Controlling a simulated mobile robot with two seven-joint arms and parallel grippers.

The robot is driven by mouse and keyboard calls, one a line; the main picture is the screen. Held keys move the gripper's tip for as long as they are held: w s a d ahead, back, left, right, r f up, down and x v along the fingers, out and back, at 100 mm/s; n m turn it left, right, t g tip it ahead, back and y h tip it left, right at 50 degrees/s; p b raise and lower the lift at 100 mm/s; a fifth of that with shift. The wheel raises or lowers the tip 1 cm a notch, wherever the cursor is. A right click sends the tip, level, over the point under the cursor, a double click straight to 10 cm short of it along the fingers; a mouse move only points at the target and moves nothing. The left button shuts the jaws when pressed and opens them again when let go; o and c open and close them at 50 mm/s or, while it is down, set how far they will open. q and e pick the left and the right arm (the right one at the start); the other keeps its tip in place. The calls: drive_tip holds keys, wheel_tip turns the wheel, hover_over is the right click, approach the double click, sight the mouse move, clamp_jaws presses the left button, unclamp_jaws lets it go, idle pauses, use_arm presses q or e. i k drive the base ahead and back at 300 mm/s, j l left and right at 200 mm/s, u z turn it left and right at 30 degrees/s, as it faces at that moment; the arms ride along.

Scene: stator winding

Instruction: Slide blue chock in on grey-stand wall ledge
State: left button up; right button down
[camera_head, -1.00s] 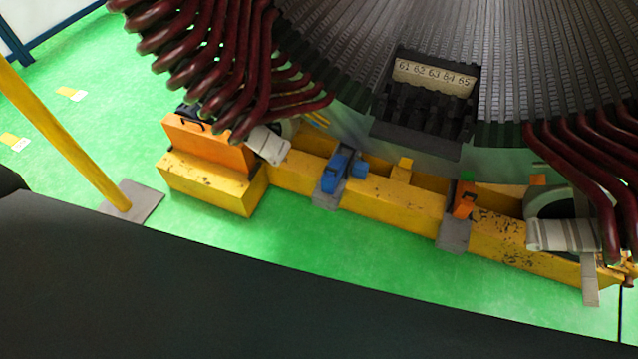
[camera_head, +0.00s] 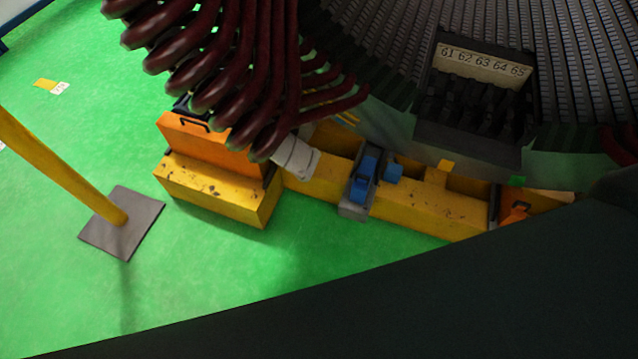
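The blue chock (camera_head: 365,180) sits on a grey stand (camera_head: 353,210) at the yellow beam, right of the middle of the head view. A smaller blue block (camera_head: 394,172) is just to its right, on the beam's far side. I cannot make out the wall ledge clearly at this size. Neither of my grippers shows in the head view. A large dark shape, probably part of my own body, covers the lower right.
The yellow beam (camera_head: 415,211) runs beneath the big stator (camera_head: 375,60). Dark red coil ends (camera_head: 215,75) overhang at upper left. An orange box (camera_head: 205,143) sits on a yellow block (camera_head: 215,192). A yellow post (camera_head: 60,168) stands at left. Green floor (camera_head: 200,275) in front is clear.

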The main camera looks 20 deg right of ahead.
sight(361, 185)
drive_tip(key=i+l+u, duration=0.2)
drive_tip(key=i, duration=0.2)
drive_tip(key=i+l+u, duration=0.2)
drive_tip(key=i, duration=0.25)
drive_tip(key=l, duration=0.1)
